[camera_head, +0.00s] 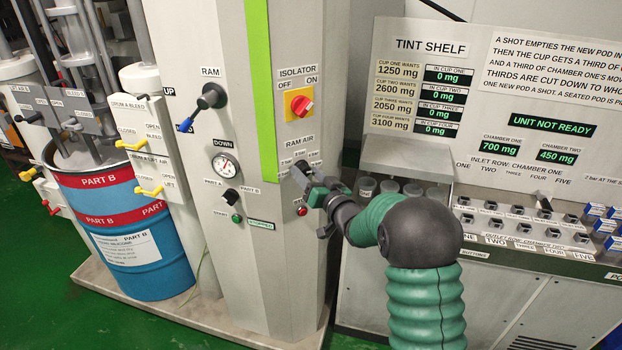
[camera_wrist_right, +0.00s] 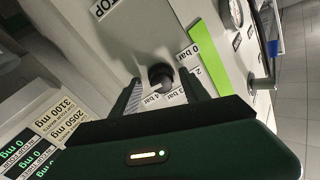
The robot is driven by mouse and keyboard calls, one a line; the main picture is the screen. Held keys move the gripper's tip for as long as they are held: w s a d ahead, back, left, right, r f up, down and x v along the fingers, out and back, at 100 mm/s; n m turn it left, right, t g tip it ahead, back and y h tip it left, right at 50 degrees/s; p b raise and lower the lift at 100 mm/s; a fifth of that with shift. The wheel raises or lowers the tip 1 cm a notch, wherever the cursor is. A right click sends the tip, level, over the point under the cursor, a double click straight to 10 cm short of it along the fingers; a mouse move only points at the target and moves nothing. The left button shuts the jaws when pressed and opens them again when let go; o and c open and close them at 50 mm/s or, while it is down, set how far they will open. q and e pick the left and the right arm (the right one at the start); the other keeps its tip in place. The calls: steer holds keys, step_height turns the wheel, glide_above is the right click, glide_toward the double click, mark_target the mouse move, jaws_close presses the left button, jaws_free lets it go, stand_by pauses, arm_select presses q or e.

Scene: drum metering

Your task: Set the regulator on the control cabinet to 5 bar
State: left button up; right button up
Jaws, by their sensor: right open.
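The control cabinet (camera_head: 235,270) is the tall grey column in the middle of the head view. In the right wrist view the regulator knob (camera_wrist_right: 160,75) is a dark round knob among small labels reading 0 bar, 2 and 4 bar. My right gripper (camera_wrist_right: 165,88) is open, with one finger on each side of the knob. Whether the fingers touch it, and where the knob points, I cannot tell. My left gripper is not in view.
A pressure gauge (camera_head: 226,165), a black selector (camera_head: 230,197), a blue-tipped RAM lever (camera_head: 205,103) and a red-yellow isolator (camera_head: 299,103) are on the cabinet. A red button (camera_head: 302,211) sits just below my gripper. The tint shelf (camera_head: 385,150) stands at the right, a blue drum (camera_head: 140,255) at the left.

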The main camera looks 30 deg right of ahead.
steer(key=s+a+b, duration=0.1)
steer(key=s+b, duration=0.1)
steer(key=s, duration=1.4)
steer(key=shift+s, duration=0.3)
steer(key=shift+a+f, duration=0.1)
